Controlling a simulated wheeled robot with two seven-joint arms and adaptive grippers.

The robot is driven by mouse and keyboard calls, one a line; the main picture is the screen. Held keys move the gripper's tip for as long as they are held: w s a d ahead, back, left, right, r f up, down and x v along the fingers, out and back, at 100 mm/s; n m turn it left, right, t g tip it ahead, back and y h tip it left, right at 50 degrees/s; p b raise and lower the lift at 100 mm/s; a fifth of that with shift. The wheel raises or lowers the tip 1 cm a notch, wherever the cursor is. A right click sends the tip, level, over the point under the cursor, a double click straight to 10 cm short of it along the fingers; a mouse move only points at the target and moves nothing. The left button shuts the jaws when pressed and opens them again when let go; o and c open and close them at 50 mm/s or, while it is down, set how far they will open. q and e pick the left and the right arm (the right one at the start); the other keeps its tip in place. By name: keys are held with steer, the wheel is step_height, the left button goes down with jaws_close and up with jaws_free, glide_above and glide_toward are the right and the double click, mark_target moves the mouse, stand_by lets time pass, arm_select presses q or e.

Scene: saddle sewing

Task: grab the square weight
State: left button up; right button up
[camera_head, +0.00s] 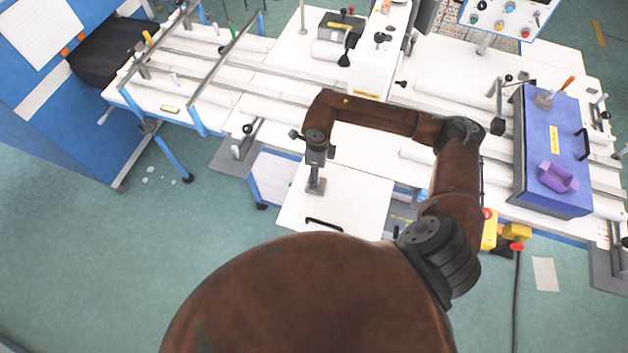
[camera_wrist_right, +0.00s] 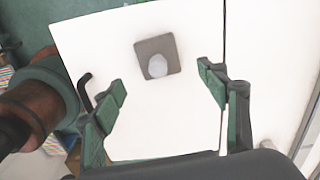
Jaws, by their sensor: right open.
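The square weight (camera_wrist_right: 147,47) is a small grey-brown square plate with a pale round knob. It lies on a white board (camera_head: 345,205) in front of the machine. In the wrist view it sits slightly turned, ahead of and between my right fingers. My right gripper (camera_wrist_right: 163,80) is open with nothing between its green-padded fingertips. In the head view the right gripper (camera_head: 318,160) points down just above the weight (camera_head: 315,187) and hides part of it. My left gripper is out of view.
The white board has a black handle (camera_head: 324,223) at its front edge. The white machine head (camera_head: 376,65) stands behind my arm. A blue box (camera_head: 545,125) with a purple block (camera_head: 558,177) is on the right. Rails and rollers run along the table.

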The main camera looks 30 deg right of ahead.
steer(key=f, duration=0.3)
steer(key=f+p, duration=0.1)
steer(key=f, duration=0.3)
steer(key=shift+w+a+f, duration=0.1)
steer(key=shift+a+f, duration=0.1)
steer(key=shift+f, duration=0.1)
steer(key=shift+c, duration=0.4)
steer(key=shift+r, duration=0.1)
jaws_close()
